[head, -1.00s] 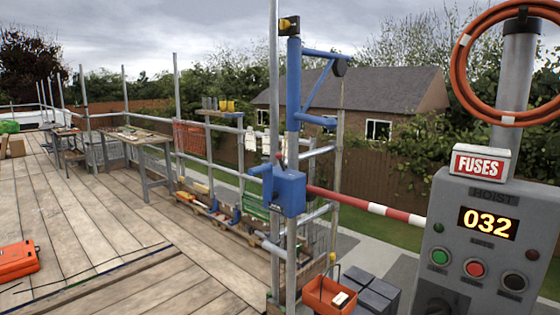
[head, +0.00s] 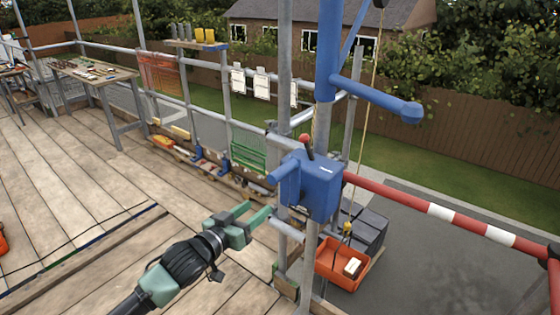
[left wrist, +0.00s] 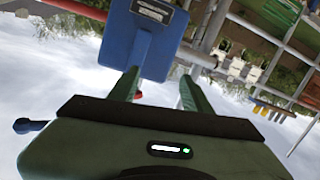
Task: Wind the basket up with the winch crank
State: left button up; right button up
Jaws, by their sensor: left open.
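The blue winch box (head: 318,188) is fixed to the post, with a red-knobbed lever (head: 305,141) on top. A short blue stub, which looks like the crank's grip (head: 280,174), sticks out on its left. My left gripper (head: 257,213) is open and empty, just left of and below the winch box, apart from the crank. The box also shows in the left wrist view (left wrist: 150,22), beyond the open fingers. The orange basket (head: 330,262) is low beyond the railing, under a yellow hook (head: 347,228), with a pale item inside. My right gripper is not in view.
A blue handle bar (head: 385,98) juts right from the blue post above the winch. A red-and-white barrier (head: 440,212) runs right from the post. Dark blocks (head: 370,225) stand behind the basket. A workbench (head: 95,75) stands far left; the plank floor between is mostly clear.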

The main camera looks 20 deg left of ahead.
pick_arm(q)
jog(key=t+h, duration=0.1)
jog(key=h, duration=0.1)
send_near(281, 174)
jog(key=w, duration=0.3)
jog(key=shift+w+d+f+m+p, duration=0.25)
jog(key=shift+f+m+p, duration=0.1)
jog(key=shift+f+m, duration=0.05)
jog(key=p+x, duration=0.2)
jog(key=x, duration=0.5)
jog(key=shift+w+a+f, duration=0.1)
jog(key=shift+w+a, duration=0.05)
jog(key=shift+w, duration=0.25)
jog(key=shift+f, duration=0.15)
grip_shut()
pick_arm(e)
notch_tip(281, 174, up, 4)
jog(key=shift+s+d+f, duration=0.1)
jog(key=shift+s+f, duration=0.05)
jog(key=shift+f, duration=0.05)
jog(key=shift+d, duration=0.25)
